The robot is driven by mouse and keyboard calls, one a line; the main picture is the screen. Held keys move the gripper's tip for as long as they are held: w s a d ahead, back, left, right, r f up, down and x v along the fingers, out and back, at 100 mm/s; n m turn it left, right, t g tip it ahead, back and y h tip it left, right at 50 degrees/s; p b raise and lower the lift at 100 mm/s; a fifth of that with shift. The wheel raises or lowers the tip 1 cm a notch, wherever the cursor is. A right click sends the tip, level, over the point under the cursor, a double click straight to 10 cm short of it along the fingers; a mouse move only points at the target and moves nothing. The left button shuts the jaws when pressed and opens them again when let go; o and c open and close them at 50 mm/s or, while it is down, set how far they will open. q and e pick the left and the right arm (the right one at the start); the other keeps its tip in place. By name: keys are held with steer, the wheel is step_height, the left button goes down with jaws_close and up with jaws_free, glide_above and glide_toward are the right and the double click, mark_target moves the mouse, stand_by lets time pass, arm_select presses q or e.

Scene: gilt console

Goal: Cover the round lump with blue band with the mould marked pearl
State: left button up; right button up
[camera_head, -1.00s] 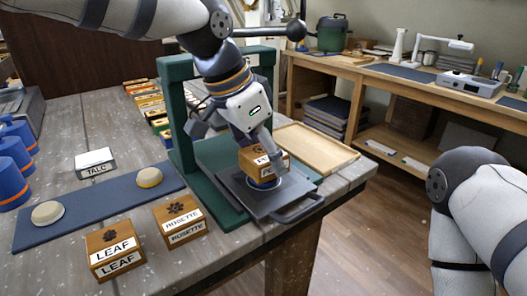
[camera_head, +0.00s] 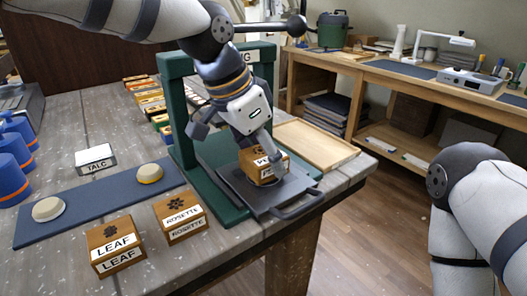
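The wooden mould with a white label (camera_head: 262,167), whose visible letters read "PE", sits low over the dark press tray (camera_head: 285,192). My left gripper (camera_head: 262,148) is shut on it from above and partly hides its label and top. The round lump with blue band is not visible now; the mould stands where it showed before. Whether the mould fully rests on the tray I cannot tell. My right arm (camera_head: 470,205) is at the right, with its gripper outside the view.
The green press frame (camera_head: 182,120) stands around the tray. A lump with a yellow band (camera_head: 149,173) and a pale lump (camera_head: 47,209) lie on the blue mat (camera_head: 98,205). LEAF (camera_head: 114,245) and ROSETTE (camera_head: 180,218) moulds stand in front. A wooden tray (camera_head: 318,147) lies behind.

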stand_by(0.4)
arm_select(q)
steer(key=o, duration=1.3)
